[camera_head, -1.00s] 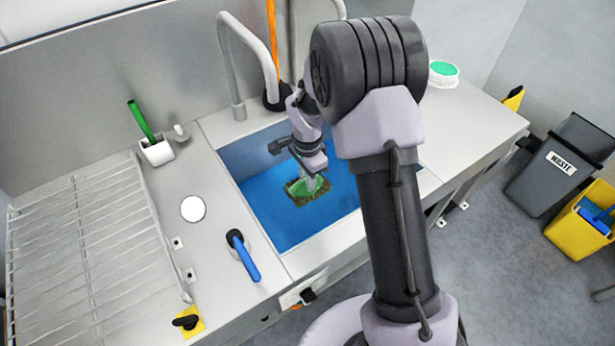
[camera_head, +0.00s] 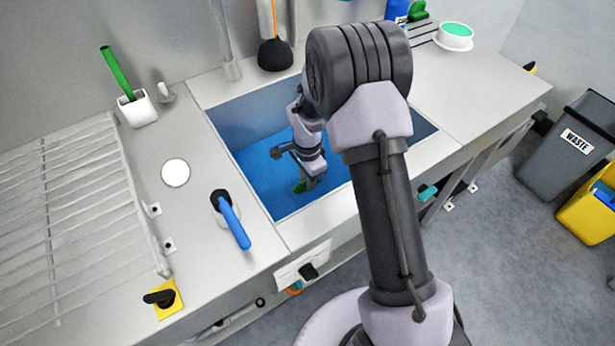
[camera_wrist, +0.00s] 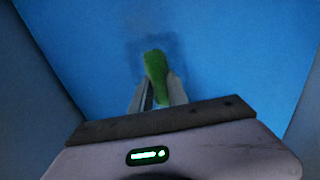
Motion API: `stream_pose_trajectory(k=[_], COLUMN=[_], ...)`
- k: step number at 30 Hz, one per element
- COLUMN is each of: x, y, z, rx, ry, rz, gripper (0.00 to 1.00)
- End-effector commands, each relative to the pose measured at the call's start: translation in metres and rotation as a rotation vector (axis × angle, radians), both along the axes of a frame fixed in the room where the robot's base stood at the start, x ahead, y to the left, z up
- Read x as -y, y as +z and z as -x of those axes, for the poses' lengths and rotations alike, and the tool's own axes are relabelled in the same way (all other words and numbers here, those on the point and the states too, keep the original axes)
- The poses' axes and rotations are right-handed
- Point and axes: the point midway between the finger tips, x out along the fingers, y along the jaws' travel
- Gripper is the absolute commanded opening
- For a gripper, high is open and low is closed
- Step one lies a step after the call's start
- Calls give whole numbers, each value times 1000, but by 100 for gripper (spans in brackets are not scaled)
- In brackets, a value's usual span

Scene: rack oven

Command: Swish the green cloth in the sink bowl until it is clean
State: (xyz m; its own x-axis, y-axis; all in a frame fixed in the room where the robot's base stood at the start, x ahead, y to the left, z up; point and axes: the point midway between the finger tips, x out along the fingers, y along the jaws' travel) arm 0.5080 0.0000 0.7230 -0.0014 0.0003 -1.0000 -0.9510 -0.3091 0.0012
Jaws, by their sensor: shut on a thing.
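The sink bowl (camera_head: 235,122) holds bright blue water (camera_head: 256,170), which also fills most of the wrist view (camera_wrist: 230,60). My gripper (camera_head: 306,183) reaches down into the bowl. In the wrist view, my gripper (camera_wrist: 158,92) is shut on the green cloth (camera_wrist: 156,68), which sticks out bunched between the fingers. A darker smudge lies in the blue just beyond the cloth. In the head view only a small green bit of the cloth (camera_head: 299,187) shows below the fingers. I cannot tell whether dirt is left on its hidden parts.
A wire rack (camera_head: 70,205) lies at left, with a white holder and green-handled brush (camera_head: 136,108) behind. A black plunger (camera_head: 274,54) and a tap (camera_head: 230,65) stand behind the bowl. A waste bin (camera_head: 565,150) stands right.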

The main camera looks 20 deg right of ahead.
Motion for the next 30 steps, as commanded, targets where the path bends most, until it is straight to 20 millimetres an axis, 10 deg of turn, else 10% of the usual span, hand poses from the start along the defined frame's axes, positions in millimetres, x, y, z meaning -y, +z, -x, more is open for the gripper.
stream_pose_trajectory(k=[30], x=[-24], y=[-10], z=[-1], rx=[2], ry=[0], rz=[0], gripper=[0])
